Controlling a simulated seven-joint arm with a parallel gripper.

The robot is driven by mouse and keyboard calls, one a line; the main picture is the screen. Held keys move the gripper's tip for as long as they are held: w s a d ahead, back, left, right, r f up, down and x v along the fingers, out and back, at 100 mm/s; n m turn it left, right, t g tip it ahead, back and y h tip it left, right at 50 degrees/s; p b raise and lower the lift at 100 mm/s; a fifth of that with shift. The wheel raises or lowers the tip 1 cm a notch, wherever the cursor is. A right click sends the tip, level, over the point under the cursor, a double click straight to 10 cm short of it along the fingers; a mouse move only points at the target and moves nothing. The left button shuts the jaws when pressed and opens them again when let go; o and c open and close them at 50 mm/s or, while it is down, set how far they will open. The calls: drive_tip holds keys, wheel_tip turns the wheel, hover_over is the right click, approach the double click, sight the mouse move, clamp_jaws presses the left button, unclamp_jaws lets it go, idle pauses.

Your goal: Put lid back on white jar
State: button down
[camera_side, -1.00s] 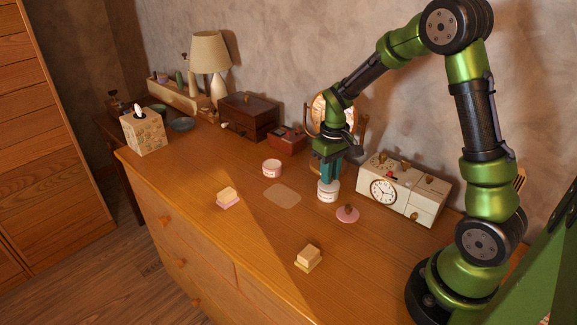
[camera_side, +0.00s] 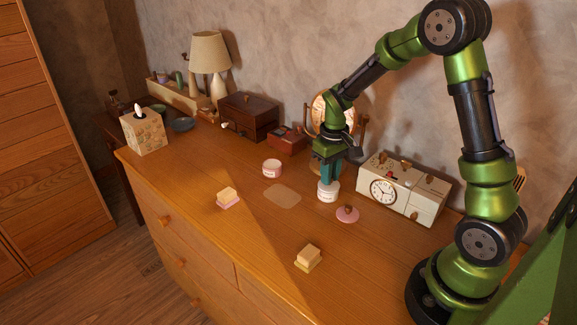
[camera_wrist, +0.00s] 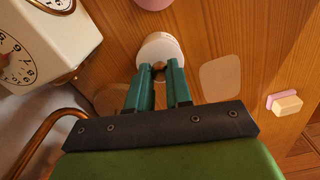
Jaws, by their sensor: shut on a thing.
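The white jar (camera_side: 328,194) stands upright on the wooden cabinet top, with label marks on its side. My gripper (camera_side: 328,179) points straight down directly over it. In the wrist view, my gripper (camera_wrist: 159,77) has its green fingers closed around a small brown knob (camera_wrist: 158,67) above a round white top (camera_wrist: 161,47). The knob appears to belong to the white jar's lid. The lid looks level and at the jar's mouth, but whether it is fully seated is hidden by the fingers.
A pink lid with a knob (camera_side: 347,215) lies right of the jar, and a pink jar (camera_side: 272,169) stands to its left. A beige patch (camera_side: 283,196) is bare between them. A white clock box (camera_side: 424,197) stands close on the right.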

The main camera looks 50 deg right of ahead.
drive_tip(key=shift+c, duration=2.4)
unclamp_jaws()
drive_tip(key=shift+r, duration=0.1)
drive_tip(key=shift+r, duration=3.45)
drive_tip(key=shift+c, duration=0.4)
clamp_jaws()
